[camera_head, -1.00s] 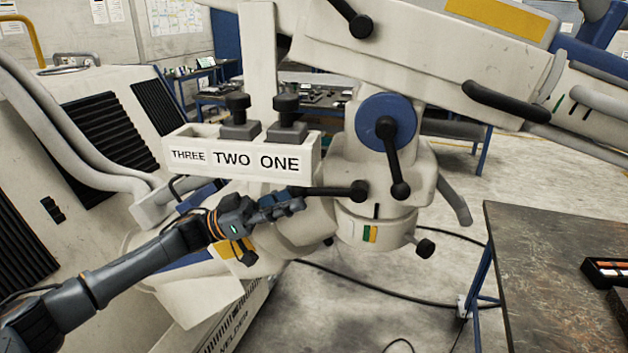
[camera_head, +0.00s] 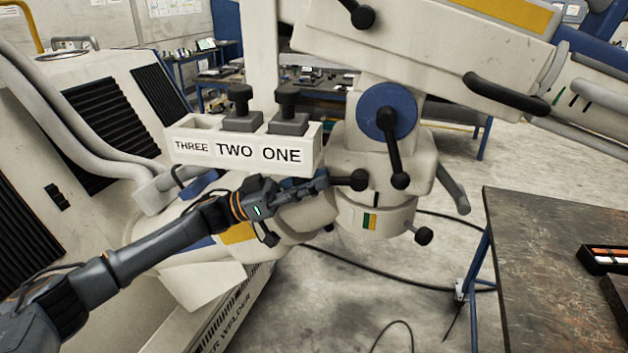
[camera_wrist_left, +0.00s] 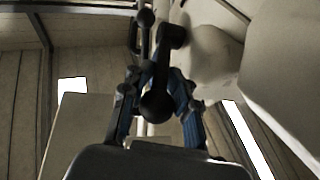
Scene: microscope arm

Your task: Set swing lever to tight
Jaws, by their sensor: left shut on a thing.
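The swing lever (camera_head: 345,180) is a black rod with a round knob on the collar of the cream microscope arm. It points left, towards my left gripper (camera_head: 322,182). My left gripper is shut on the lever, and its fingers hide most of the rod. In the left wrist view, a dark ball-ended lever (camera_wrist_left: 157,104) lies between the fingers of the same gripper (camera_wrist_left: 160,108). Below the lever, the collar (camera_head: 395,219) has a green and yellow mark (camera_head: 369,221) under a black line. My right gripper is not in view.
Just above my left gripper is a cream box (camera_head: 298,155) labelled THREE, TWO, ONE. A second black lever (camera_head: 395,155) hangs from the blue disc. A black knob (camera_head: 423,236) sticks out of the collar. A dark workbench (camera_head: 540,270) stands at the right.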

